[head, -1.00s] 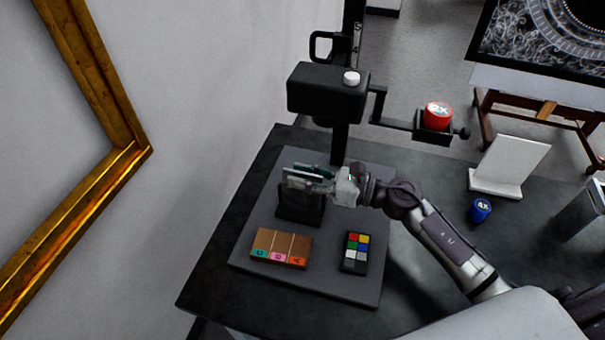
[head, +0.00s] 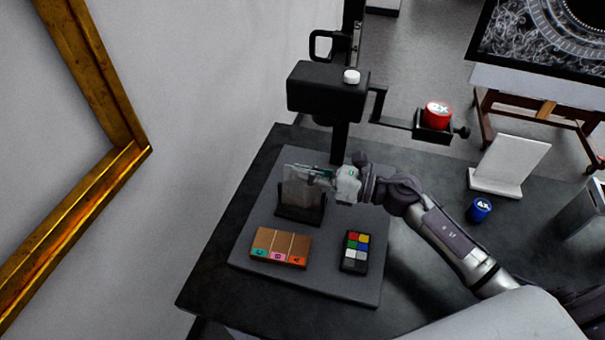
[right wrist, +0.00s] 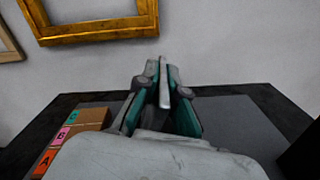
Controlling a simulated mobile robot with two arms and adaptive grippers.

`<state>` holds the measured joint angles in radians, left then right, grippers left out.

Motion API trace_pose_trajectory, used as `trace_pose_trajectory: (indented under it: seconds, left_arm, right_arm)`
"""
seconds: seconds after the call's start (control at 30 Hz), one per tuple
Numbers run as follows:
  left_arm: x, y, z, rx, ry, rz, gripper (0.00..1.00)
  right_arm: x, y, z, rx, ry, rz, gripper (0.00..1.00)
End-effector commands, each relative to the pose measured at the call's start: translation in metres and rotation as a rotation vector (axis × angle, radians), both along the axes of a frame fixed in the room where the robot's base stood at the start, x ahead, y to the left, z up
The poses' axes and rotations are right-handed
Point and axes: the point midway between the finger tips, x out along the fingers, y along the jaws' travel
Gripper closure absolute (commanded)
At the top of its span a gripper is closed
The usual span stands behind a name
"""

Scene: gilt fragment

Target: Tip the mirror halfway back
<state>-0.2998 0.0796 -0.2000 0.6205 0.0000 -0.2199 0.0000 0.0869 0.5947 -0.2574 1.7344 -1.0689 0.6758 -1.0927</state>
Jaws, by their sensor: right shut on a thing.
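The mirror (head: 296,190) is a small grey pane in a dark stand (head: 300,215) on the grey board. In the head view its face shows pale and looks close to upright; its exact angle is hard to tell. My right gripper (head: 318,175) is at the pane's upper right edge, shut on it. In the right wrist view the mirror (right wrist: 164,82) shows edge-on as a thin pale strip between the two teal-lined fingers (right wrist: 164,100). My left gripper is in neither view.
On the grey board (head: 330,285) lie a brown block with coloured tabs (head: 281,245) and a colour checker (head: 355,250). A black post device (head: 328,92) carries a red weight (head: 437,115). A blue weight (head: 480,209) and white stand (head: 508,168) are at right.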

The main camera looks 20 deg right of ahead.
Motion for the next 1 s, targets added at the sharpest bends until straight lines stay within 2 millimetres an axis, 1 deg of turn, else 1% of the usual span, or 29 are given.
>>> trace_pose_trajectory:
  seconds: [0.2,0.5,0.7,1.0]
  left_arm:
    - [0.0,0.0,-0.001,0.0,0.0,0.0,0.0]
    - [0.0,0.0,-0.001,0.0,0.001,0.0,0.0]
    - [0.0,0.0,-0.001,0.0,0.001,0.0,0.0]
    - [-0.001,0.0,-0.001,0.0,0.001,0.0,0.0]
  right_arm:
    - [0.006,-0.004,-0.003,0.095,0.141,-0.001,1.0]
    - [0.012,-0.008,-0.007,0.196,0.29,-0.001,1.0]
    - [0.013,-0.009,-0.009,0.231,0.341,0.0,1.0]
    - [0.013,-0.009,-0.01,0.242,0.359,0.0,1.0]
